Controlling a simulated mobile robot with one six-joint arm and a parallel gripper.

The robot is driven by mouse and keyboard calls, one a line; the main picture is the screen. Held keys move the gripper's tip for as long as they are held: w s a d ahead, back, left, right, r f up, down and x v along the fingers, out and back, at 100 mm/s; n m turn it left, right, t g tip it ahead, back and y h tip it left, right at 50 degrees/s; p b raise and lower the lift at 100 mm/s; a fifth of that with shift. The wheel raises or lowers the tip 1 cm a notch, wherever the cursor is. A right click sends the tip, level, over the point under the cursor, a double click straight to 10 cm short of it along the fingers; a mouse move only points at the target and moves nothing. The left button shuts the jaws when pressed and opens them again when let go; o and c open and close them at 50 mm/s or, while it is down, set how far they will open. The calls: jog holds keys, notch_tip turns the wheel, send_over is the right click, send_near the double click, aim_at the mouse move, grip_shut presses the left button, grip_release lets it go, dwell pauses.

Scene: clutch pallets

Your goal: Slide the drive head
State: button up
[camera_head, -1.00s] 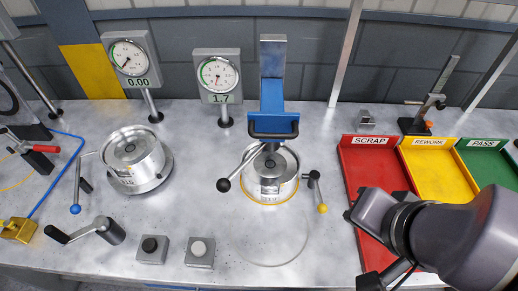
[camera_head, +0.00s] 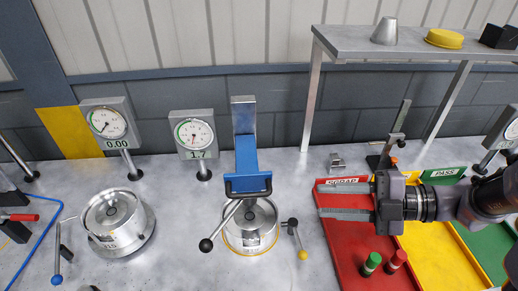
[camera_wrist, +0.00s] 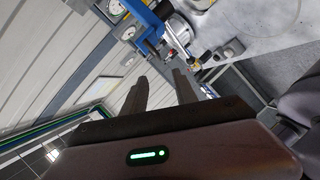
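The blue drive head (camera_head: 247,160) sits on an upright grey column (camera_head: 243,110), with a dark bar handle (camera_head: 248,193) on its front. It is above a round metal clutch unit (camera_head: 252,228) with a yellow ring at its base. The blue head also shows at the top of the wrist view (camera_wrist: 146,18), ahead of my fingers. My gripper (camera_head: 318,200) is open and empty, to the right of the drive head and apart from it. Its two fingers point left over the red tray. The parted fingers also show in the wrist view (camera_wrist: 161,78).
Red (camera_head: 370,268), yellow (camera_head: 432,262) and green trays are at the right; green-topped and red-topped pieces are in the red one. A shelf (camera_head: 400,42) stands behind. Two gauges, a second clutch unit (camera_head: 118,222) and ball-ended levers (camera_head: 206,244) are on the bench.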

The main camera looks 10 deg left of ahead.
aim_at(259, 196)
jog(key=shift+m, duration=0.4)
jog(key=b+x, duration=0.5)
jog(key=x, duration=1.1)
jog(key=shift+w+a+r+b, duration=0.1)
jog(key=shift+a+b, duration=0.15)
jog(key=shift+b, duration=0.1)
jog(key=shift+a, duration=0.45)
jog(key=shift+c, duration=0.2)
grip_shut()
